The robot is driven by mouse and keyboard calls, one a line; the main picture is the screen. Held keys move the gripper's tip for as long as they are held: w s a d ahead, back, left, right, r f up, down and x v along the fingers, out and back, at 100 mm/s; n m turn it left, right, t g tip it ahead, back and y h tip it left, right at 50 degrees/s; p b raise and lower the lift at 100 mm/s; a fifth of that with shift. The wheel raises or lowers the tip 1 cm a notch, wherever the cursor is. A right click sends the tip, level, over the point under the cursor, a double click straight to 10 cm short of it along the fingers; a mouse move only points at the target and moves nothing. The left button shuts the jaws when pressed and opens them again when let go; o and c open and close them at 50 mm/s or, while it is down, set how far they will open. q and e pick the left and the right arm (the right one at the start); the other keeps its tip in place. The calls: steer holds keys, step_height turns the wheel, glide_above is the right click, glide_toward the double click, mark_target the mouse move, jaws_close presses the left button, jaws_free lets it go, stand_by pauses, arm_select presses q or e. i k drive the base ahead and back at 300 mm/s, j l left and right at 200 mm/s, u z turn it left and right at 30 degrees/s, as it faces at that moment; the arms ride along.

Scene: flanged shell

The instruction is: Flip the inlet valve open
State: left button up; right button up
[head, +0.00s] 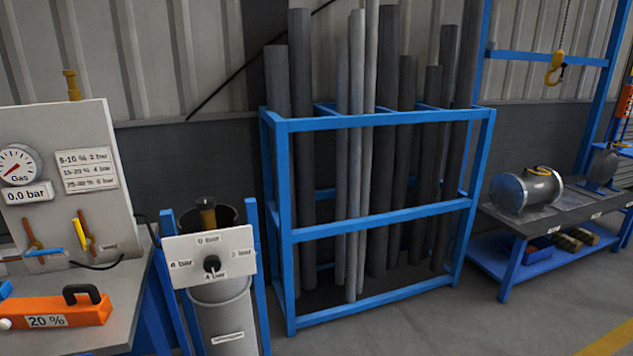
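A pale upright panel (62,135) stands at the left on a grey bench. Two small valves are on its lower part. The right valve (86,230) has an orange-brown body and a yellow lever standing steeply. A small label beside the right valve seems to read "Vent"; no readable inlet label shows. A round gas gauge (19,165) sits above, over a "0.0 bar" display (27,194). Neither of my grippers is in view.
An orange device (58,312) marked "20 %" lies on the bench. A regulator plate (209,255) with a black knob stands right of it. A blue rack (380,225) of grey pipes fills the middle. A bench with a metal cylinder (527,190) is right. Floor at lower right is clear.

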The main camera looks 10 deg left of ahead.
mark_target(33, 252)
steer(key=u, duration=1.95)
